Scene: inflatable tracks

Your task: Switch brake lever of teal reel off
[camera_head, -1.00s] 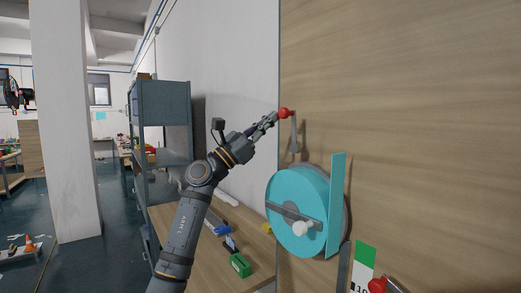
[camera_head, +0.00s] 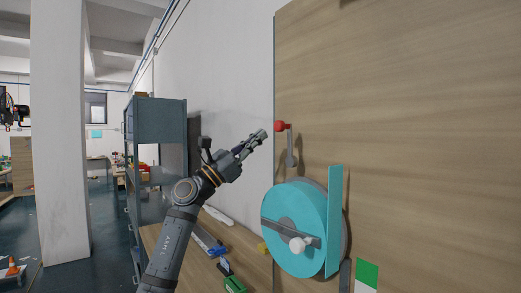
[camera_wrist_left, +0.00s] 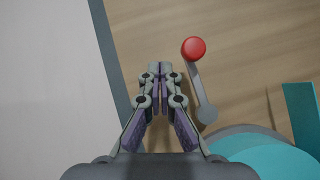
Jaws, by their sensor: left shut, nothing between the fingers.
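The teal reel (camera_head: 294,212) is mounted on the wooden panel, with a grey crank bar and white knob on its face. Its brake lever (camera_head: 291,150) sits just above, a grey arm pointing up with a red ball (camera_head: 281,126) at its top end, leaning slightly left. My left gripper (camera_head: 262,134) is shut and empty, left of the red ball and apart from it. In the left wrist view, the shut fingertips (camera_wrist_left: 159,70) lie left of the lever arm (camera_wrist_left: 203,95), below and left of the red ball (camera_wrist_left: 194,48); part of the reel (camera_wrist_left: 265,155) shows lower right. My right gripper is not in view.
A wooden bench (camera_head: 190,268) with tools and a green box (camera_head: 235,285) lies below my left arm. A grey shelf (camera_head: 157,120) and a white pillar (camera_head: 60,130) stand at left. A teal upright plate (camera_head: 334,220) rises beside the reel. The panel right of the lever is bare.

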